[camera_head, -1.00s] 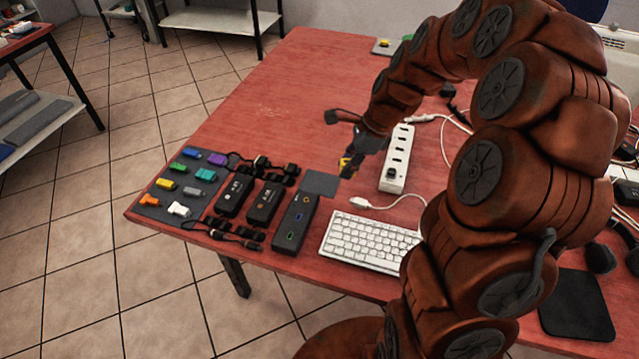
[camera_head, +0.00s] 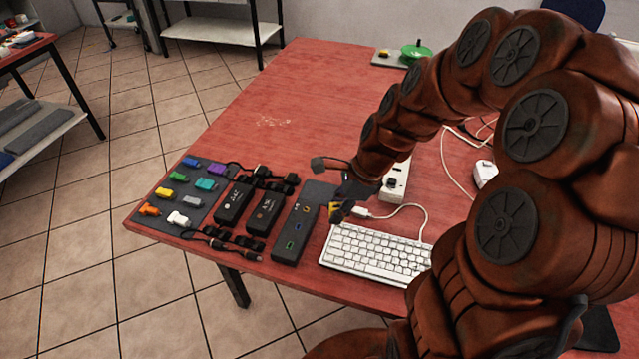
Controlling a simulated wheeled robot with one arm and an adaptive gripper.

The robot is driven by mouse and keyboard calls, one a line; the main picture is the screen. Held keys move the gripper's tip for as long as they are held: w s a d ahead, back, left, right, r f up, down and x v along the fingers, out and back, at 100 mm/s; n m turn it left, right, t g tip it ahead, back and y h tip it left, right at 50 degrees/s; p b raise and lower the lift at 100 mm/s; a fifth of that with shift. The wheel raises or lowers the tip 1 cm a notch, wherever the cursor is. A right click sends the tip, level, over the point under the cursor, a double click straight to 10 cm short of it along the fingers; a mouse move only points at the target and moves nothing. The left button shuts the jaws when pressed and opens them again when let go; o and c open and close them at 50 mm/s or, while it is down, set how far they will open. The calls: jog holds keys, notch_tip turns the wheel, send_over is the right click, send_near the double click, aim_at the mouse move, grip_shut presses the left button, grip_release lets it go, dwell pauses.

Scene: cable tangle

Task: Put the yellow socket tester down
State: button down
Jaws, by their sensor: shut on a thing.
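The yellow socket tester (camera_head: 334,208) is a small yellow and dark piece at the tip of my gripper (camera_head: 338,210). My gripper is shut on it, and the fingers hide part of it. It is just right of the black hub with coloured ports (camera_head: 294,233) and above the back left corner of the white keyboard (camera_head: 375,252). I cannot tell whether it touches the table.
A dark mat (camera_head: 150,217) with several coloured adapters lies at the left table edge. Black boxes with cables (camera_head: 266,213) lie beside it. The white power strip (camera_head: 396,181) is partly behind my arm. The red table (camera_head: 270,120) is clear toward the back left.

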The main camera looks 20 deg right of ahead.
jog(key=w, duration=0.4)
jog(key=w+f+p, duration=0.1)
jog(key=w, duration=0.4)
jog(key=w+p, duration=0.1)
jog(key=w, duration=0.3)
jog(key=shift+w+d+f, duration=0.15)
jog(key=shift+w+d, duration=0.1)
jog(key=shift+w, duration=0.1)
jog(key=shift+f+p, duration=0.65)
jog(key=shift+f, duration=1.1)
jog(key=shift+f, duration=0.2)
jog(key=c, duration=0.9)
grip_release()
jog(key=shift+c, duration=0.2)
jog(key=shift+r, duration=0.15)
